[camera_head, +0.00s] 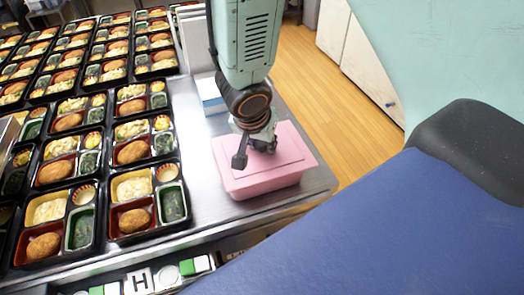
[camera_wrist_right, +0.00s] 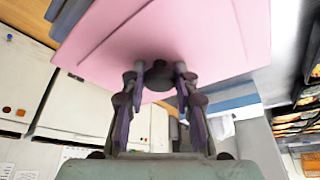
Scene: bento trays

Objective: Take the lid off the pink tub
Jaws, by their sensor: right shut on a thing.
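The pink tub (camera_head: 265,187) stands near the right end of the steel counter, with its pink lid (camera_head: 292,150) over it. In the head view I cannot tell whether there is a gap between lid and tub. My right gripper (camera_head: 257,148) points down at the middle of the lid. In the right wrist view the right gripper (camera_wrist_right: 160,82) has its fingers closed around a dark knob (camera_wrist_right: 160,72) on the pink lid (camera_wrist_right: 205,30). My left gripper is not in view.
Rows of filled bento trays (camera_head: 132,231) cover the counter left of the tub. A blue and white box (camera_head: 211,96) stands behind the tub. Bare steel counter (camera_head: 213,210) lies in front of it. Wooden floor (camera_head: 312,85) and white cabinets (camera_head: 365,55) are at the right.

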